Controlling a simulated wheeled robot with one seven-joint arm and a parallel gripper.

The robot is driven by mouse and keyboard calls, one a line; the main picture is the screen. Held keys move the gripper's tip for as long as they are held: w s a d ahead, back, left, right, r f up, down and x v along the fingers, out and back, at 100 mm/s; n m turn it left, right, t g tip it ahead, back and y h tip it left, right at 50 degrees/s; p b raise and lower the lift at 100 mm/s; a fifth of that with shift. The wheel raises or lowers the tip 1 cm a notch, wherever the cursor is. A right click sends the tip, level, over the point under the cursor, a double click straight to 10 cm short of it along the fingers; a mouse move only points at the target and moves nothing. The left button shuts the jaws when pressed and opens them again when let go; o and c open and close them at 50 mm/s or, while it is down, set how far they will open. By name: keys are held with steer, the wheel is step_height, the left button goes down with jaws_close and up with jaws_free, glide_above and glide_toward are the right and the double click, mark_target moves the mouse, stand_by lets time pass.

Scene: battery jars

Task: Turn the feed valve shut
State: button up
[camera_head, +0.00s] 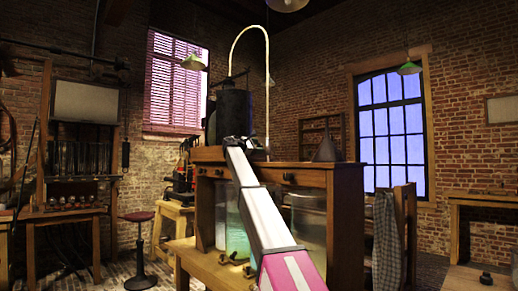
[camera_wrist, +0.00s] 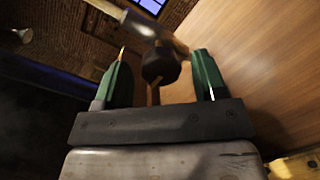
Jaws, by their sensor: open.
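In the wrist view, a dark rounded fitting with a thin brass-coloured stem (camera_wrist: 160,62) shows beyond and between my fingers. It looks like the feed valve, but I cannot be sure. A grey pipe or bar (camera_wrist: 150,28) crosses just beyond it. My gripper (camera_wrist: 162,54) is open, with its two green fingers apart on either side of the fitting. I cannot tell whether the fingers reach around it or touch it. In the head view, my arm reaches to the bench top by the black tank (camera_head: 233,110). My gripper and the valve are hidden there.
A wooden surface (camera_wrist: 265,70) lies close along the right of the wrist view. In the head view, the wooden bench (camera_head: 346,215) holds glass jars (camera_head: 309,222) below and a grey funnel (camera_head: 326,150) on top. A thin pale tube (camera_head: 266,75) arches above the tank.

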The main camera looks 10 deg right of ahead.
steer(key=shift+w+d, duration=0.3)
steer(key=shift+d, duration=0.25)
steer(key=c, duration=0.9)
